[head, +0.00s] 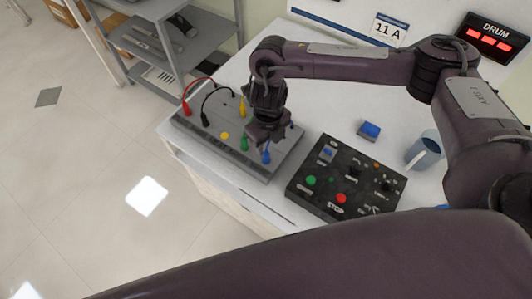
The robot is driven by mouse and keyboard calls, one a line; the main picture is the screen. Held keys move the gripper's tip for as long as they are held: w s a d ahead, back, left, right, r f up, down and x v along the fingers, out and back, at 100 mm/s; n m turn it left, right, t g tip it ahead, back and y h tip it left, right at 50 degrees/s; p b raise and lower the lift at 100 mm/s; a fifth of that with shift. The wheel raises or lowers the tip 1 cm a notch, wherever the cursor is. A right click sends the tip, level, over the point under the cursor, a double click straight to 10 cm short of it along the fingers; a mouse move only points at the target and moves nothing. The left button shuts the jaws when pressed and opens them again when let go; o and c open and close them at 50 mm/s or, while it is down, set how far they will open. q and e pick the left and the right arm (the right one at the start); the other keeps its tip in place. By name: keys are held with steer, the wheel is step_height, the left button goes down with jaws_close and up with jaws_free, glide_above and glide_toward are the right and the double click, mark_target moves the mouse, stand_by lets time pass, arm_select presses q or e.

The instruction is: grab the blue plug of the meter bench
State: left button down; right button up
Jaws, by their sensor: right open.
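The meter bench (207,142) is a grey sloped box near the left edge of the white table. Its blue plug (266,157) stands at the right end of the panel, beside a green plug (245,144). My right gripper (268,138) is open, with its dark jaws just above and behind the blue plug in the picture. It hides part of the bench's right side, and I cannot tell whether it touches the plug. My left gripper is not in view.
Red (185,107), black (205,119) and yellow (242,108) plugs with leads stand on the bench. A black control box (330,203) lies just right of it. A blue block (369,130) and blue-grey mug (425,150) stand further right. Grey shelves (200,50) stand behind left.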

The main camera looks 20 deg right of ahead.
mark_target(266, 151)
steer(key=shift+f+p, duration=0.35)
steer(key=shift+f, duration=0.55)
steer(key=shift+s+a+f, duration=0.1)
steer(key=shift+a+f, duration=0.05)
steer(key=shift+f, duration=0.2)
steer(key=f+p, duration=0.1)
steer(key=f, duration=0.2)
steer(key=shift+w+a+f+p, duration=0.1)
steer(key=shift+w+f+p, duration=0.1)
steer(key=shift+f+p, duration=0.2)
steer(key=shift+w+f, duration=0.1)
steer(key=shift+f, duration=0.3)
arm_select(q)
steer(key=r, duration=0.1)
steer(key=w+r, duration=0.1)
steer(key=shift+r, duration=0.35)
arm_select(e)
jaws_close()
